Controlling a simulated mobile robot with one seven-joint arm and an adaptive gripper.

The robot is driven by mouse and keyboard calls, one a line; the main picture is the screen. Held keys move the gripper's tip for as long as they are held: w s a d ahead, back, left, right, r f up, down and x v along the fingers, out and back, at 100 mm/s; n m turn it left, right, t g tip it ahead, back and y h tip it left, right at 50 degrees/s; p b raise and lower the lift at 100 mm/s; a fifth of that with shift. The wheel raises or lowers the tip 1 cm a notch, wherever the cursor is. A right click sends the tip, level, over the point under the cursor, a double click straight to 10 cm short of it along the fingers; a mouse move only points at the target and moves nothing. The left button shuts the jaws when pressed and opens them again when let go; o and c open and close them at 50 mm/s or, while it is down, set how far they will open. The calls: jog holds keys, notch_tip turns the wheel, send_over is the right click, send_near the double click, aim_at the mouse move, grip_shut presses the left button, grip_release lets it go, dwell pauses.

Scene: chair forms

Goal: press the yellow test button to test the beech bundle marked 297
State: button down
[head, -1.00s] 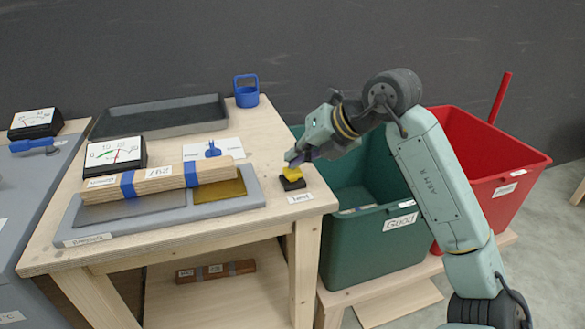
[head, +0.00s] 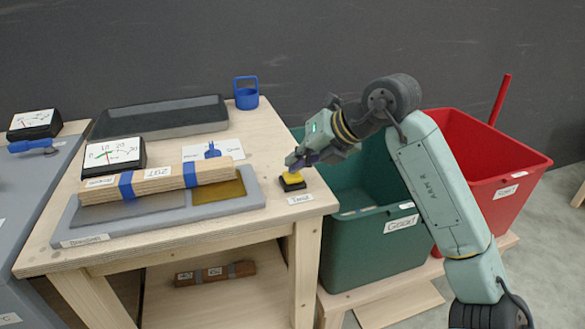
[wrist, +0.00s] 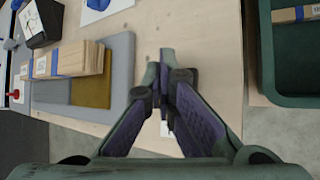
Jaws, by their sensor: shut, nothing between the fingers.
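The yellow test button (head: 292,177) sits in a black base at the table's front right corner. Its cap looks low in the base. My gripper (head: 293,163) is shut and empty, its fingertips right over the cap; I cannot tell whether they touch. In the wrist view the closed fingers (wrist: 165,58) hide the button. The beech bundle (head: 158,181), with two blue straps and a number I cannot read surely, lies across the grey tester tray (head: 240,206). It also shows in the wrist view (wrist: 72,62). The dial meter (head: 115,155) stands behind it.
A green bin (head: 350,245) labelled Good and a red bin (head: 490,195) stand to the right. A dark tray (head: 160,117) and a blue cup (head: 246,93) are at the table's back. Another bundle (head: 215,274) lies on the lower shelf.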

jog(key=shift+r+p, duration=0.8)
jog(key=shift+r, duration=0.55)
notch_tip(320, 180, up, 5)
jog(key=p, duration=0.3)
